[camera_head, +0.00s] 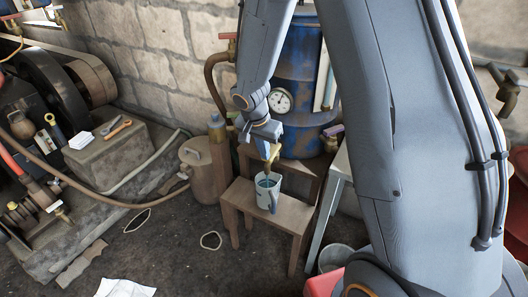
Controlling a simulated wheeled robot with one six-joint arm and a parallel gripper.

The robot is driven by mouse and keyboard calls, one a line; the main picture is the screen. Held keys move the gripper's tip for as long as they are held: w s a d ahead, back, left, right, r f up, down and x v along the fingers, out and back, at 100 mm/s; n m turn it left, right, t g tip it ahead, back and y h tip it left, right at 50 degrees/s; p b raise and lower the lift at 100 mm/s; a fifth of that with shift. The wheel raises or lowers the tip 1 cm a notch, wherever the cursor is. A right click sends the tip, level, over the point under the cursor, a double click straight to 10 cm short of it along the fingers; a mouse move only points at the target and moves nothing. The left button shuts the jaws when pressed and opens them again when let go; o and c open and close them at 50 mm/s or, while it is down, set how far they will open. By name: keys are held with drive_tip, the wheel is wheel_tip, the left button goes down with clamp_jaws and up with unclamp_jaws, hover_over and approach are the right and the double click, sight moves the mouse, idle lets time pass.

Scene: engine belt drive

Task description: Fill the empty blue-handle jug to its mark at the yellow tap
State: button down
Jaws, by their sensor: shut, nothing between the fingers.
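A pale jug (262,195) stands upright on a small wooden stool (293,217). A blue-grey strip on its right side looks like its handle. A bluish surface shows inside its mouth; I cannot make out a mark. The yellow tap (272,154) is just above the jug's mouth, partly hidden by my gripper. My gripper (268,143) is shut and empty, pointing down at the tap, at or touching its top. The fingertips are too small to tell contact.
A blue barrel (300,75) with a round gauge (280,101) stands behind. A lidded can (202,170) is left of the stool, a grey bucket (334,258) to the right. Engine parts and hoses fill the left. Papers (125,288) lie on the floor.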

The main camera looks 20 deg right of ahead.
idle(0.9)
drive_tip(key=s+a+p+v, duration=0.1)
drive_tip(key=p+v, duration=0.1)
drive_tip(key=v, duration=1.1)
drive_tip(key=shift+s+a, duration=0.4)
drive_tip(key=s+d+r+n+p, duration=0.1)
drive_tip(key=s+n, duration=0.2)
drive_tip(key=s, duration=0.4)
drive_tip(key=s+d+r+n+g+y+p, duration=0.1)
drive_tip(key=s+d+n+p, duration=0.1)
drive_tip(key=s, duration=0.5)
drive_tip(key=s+d+r+n+g+y+p, duration=0.1)
drive_tip(key=s+r+n, duration=0.1)
drive_tip(key=s+n, duration=0.2)
drive_tip(key=s, duration=0.3)
drive_tip(key=shift+s+d+p, duration=0.2)
drive_tip(key=shift+p, duration=0.2)
